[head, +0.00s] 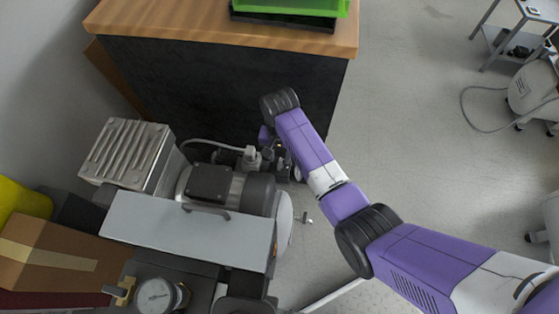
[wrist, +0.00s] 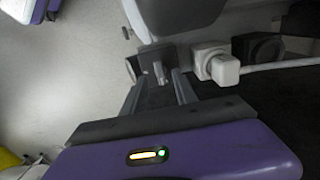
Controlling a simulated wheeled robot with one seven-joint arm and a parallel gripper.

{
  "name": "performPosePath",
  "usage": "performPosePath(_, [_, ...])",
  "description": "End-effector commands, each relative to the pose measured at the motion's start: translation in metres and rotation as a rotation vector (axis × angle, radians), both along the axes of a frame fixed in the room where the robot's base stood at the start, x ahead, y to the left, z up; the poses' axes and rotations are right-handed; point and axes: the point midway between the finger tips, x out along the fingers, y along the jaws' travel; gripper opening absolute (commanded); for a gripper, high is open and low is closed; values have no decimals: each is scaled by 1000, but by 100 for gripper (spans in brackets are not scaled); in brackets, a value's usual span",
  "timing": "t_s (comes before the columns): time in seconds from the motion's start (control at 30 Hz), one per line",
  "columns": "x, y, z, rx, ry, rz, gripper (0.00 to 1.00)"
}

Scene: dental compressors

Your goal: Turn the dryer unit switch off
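In the wrist view, a small dark box with a pale grey lever (wrist: 158,73), which looks like the dryer unit switch, sits beyond my fingers. My gripper (wrist: 156,85) points at it with its two dark fingers apart, one on each side of the lever as seen here. I cannot tell whether either finger touches it. In the head view my gripper (head: 268,138) reaches down beside the compressor machinery (head: 230,190). Its fingertips and the switch are hard to make out there among dark parts.
A white plug-like fitting (wrist: 222,68) with a pale cable lies right of the switch in the wrist view. A dark cabinet with a wooden top (head: 190,25) stands behind the machinery. A cardboard box (head: 60,255) is at left. Open floor (head: 420,130) lies right.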

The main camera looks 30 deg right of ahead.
Motion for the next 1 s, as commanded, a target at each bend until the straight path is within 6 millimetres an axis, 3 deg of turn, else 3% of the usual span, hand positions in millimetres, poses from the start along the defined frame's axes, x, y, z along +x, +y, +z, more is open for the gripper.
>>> performPosePath(0.2, [0,0,-27,0,0,0,35])
performPosePath(0.57, [1,0,-32,0,-3,1,35])
performPosePath(0.77, [1,0,-32,0,-2,1,0])
performPosePath(1.0, [0,0,-32,0,-2,-1,0])
